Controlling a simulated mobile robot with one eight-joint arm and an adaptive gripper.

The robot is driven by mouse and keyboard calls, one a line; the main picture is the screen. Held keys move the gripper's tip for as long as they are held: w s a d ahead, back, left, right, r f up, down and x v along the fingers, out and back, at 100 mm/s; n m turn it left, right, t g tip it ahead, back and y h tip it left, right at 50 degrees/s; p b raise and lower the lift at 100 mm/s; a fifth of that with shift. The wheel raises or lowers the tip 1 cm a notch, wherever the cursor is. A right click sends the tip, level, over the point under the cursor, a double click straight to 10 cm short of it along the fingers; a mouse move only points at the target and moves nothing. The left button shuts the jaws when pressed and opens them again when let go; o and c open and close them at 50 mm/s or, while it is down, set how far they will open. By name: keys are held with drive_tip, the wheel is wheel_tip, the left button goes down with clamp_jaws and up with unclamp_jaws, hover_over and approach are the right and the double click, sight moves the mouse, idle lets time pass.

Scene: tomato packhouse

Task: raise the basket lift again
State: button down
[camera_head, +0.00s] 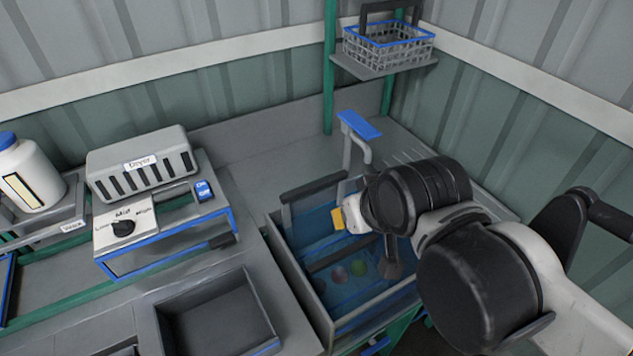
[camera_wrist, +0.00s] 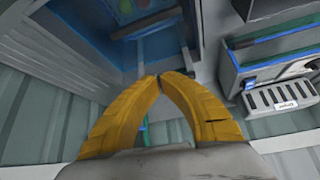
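A wash tank (camera_head: 292,268) of blue water stands at centre, with a few round fruits (camera_head: 359,268) low in it. Dark bars cross it, one raised at its back left (camera_head: 313,188); I cannot tell which part is the lift. A wire basket (camera_head: 388,52) with a blue rim and dark handle sits on a shelf between green posts at the back. My gripper (camera_head: 338,219) is over the tank, partly hidden by my arm. In the wrist view, the yellow fingertips of my gripper (camera_wrist: 160,76) meet with nothing visible between them. The tank (camera_wrist: 75,35) shows beyond them.
A blue-topped tap (camera_head: 358,125) stands behind the tank. An empty grey bin (camera_head: 215,315) is at front left.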

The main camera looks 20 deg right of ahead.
idle(0.4)
drive_tip(key=c, duration=1.4)
unclamp_jaws()
drive_tip(key=shift+r, duration=0.15)
drive_tip(key=shift+o, duration=0.5)
drive_tip(key=w+r+n+p, duration=0.1)
drive_tip(key=w+n, duration=0.1)
drive_tip(key=w+r+n+g+p, duration=0.1)
drive_tip(key=w+r+n, duration=0.1)
drive_tip(key=shift+g, duration=0.3)
drive_tip(key=n+g+p, duration=0.6)
drive_tip(key=n, duration=1)
approach(315, 183)
drive_tip(key=shift+s, duration=0.15)
wheel_tip(315, 183, down, 10)
drive_tip(key=shift+f+b, duration=0.15)
drive_tip(key=shift+b, duration=1.1)
drive_tip(key=shift+c, duration=0.5)
clamp_jaws()
